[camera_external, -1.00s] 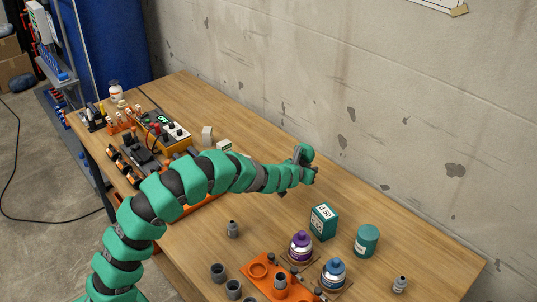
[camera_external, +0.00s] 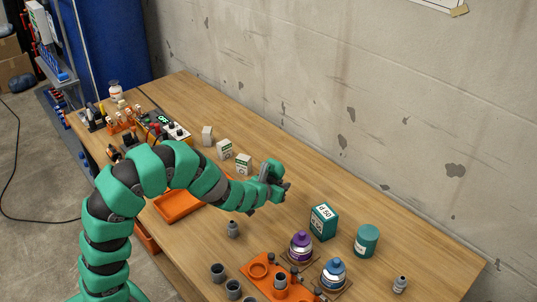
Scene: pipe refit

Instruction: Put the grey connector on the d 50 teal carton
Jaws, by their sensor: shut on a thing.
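The d 50 teal carton (camera_external: 323,223) stands upright on the bench, right of centre, with a white label marked "d 50". My gripper (camera_external: 284,186) is above the bench, up and to the left of the carton and apart from it. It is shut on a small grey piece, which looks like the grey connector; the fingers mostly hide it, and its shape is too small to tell. Nothing is on top of the carton.
A teal canister (camera_external: 366,241) stands right of the carton. A purple-capped bottle (camera_external: 300,247) and a blue-capped bottle (camera_external: 333,274) stand in front. Grey fittings (camera_external: 233,229) and an orange holder (camera_external: 258,270) are nearer. White boxes (camera_external: 243,163) stand behind the arm.

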